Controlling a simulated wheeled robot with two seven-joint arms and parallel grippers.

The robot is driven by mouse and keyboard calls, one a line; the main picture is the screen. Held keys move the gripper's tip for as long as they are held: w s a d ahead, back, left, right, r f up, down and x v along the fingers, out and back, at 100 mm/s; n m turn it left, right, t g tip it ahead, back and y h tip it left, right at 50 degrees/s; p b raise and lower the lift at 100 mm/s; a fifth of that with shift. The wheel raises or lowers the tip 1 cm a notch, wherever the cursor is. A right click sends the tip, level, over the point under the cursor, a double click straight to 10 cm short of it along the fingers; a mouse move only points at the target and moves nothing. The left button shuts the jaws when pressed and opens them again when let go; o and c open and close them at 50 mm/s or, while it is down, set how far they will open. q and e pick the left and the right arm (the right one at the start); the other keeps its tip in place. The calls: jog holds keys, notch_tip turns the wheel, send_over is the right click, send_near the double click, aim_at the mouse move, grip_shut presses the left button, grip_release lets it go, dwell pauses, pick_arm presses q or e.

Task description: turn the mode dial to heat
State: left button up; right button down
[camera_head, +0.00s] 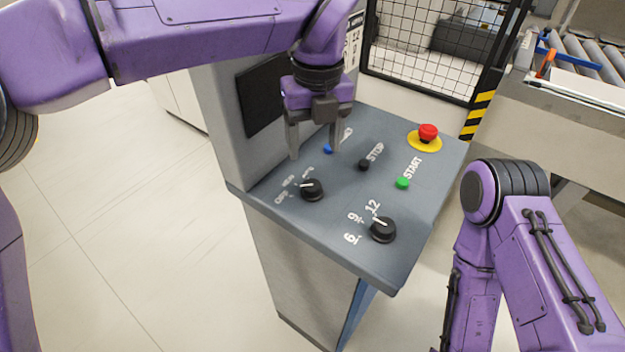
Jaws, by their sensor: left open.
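The mode dial (312,189) is a black knob with a white pointer line on the left part of the grey sloped control panel (340,205). Small white word labels curve around its left and upper side, too small to read surely. The pointer points left toward these labels. My left gripper (314,151) hangs over the panel with its fingers pointing down, above and behind the mode dial. It is open and empty, apart from the dial. My right arm shows at the lower right, but its gripper is out of view.
A second black dial (383,229) has numbers 6, 9 and 12. A mesh fence (425,60) and roller conveyor (585,65) stand behind.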

aim_at(312, 184)
pick_arm(q)
notch_tip(312, 184, down, 10)
jog(key=shift+w+a+r+p, duration=0.1)
jog(key=shift+a+p, duration=0.05)
jog(key=shift+p, duration=0.5)
jog(key=c, duration=1.1)
